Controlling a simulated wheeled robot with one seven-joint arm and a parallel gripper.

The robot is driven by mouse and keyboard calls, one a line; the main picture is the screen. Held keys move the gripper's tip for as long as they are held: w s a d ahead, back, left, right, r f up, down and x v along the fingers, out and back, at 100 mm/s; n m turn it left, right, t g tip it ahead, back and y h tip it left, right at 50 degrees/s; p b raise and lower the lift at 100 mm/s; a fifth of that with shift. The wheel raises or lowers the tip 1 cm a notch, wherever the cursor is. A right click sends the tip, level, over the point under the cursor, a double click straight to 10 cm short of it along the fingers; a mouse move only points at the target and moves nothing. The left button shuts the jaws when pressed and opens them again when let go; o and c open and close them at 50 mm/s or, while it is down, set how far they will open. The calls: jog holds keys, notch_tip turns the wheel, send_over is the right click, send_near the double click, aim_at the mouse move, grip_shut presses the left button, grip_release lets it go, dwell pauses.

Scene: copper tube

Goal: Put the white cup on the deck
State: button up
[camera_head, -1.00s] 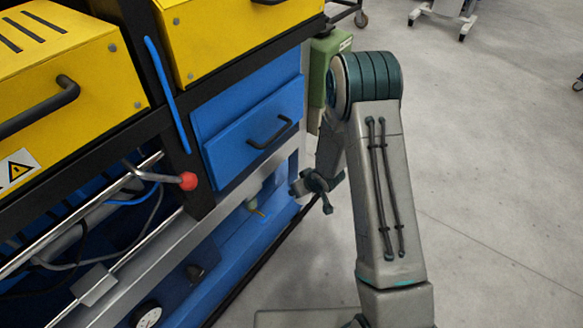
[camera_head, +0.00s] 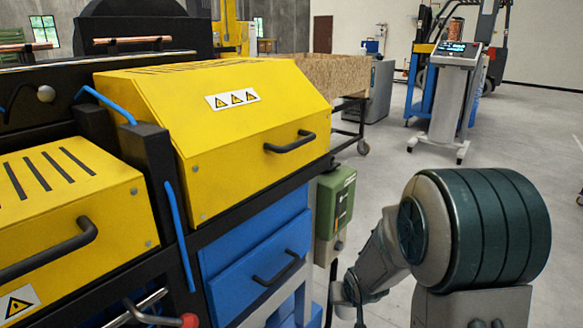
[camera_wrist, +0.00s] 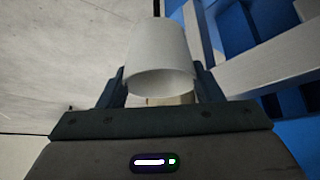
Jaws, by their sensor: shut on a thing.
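In the wrist view, the white cup (camera_wrist: 160,45) sits between the two dark fingers of my gripper (camera_wrist: 160,72). My gripper is shut on it. The cup's rim opening faces the wrist camera. The cup does not show there. I cannot tell which surface is the deck.
A machine with yellow covers (camera_head: 225,105) and a blue drawer (camera_head: 265,245) fills the left. A green box (camera_head: 335,200) stands at its right corner, close to my arm. A wheeled console (camera_head: 446,95) stands farther back. Open grey floor lies to the right.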

aim_at(349, 316)
jog(key=s+r+p, duration=0.3)
jog(key=r+p, duration=1.4)
jog(key=p, duration=1)
jog(key=shift+d+r, duration=0.25)
jog(key=shift+r, duration=0.15)
jog(key=shift+a, duration=0.1)
